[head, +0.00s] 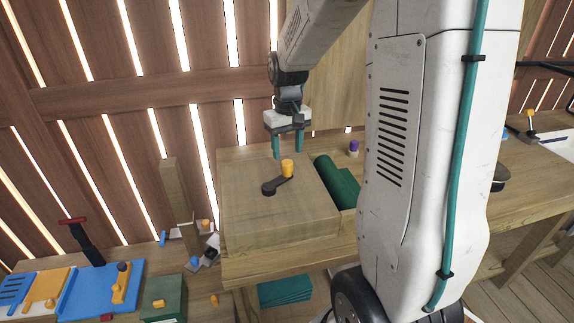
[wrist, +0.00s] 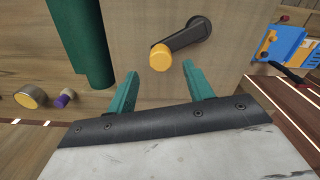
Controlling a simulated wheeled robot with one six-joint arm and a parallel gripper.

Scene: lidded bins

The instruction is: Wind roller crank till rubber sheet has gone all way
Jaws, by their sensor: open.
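My gripper (head: 288,155) has teal fingers, open and empty, and is above and behind the knob. My arm hides part of the bench.
A small purple-topped object (head: 353,147) stands on the bench right of the roller. A wooden post (head: 180,200), a blue panel (head: 92,290) and a green box (head: 165,300) are at the lower left. A plank wall is close behind my gripper.

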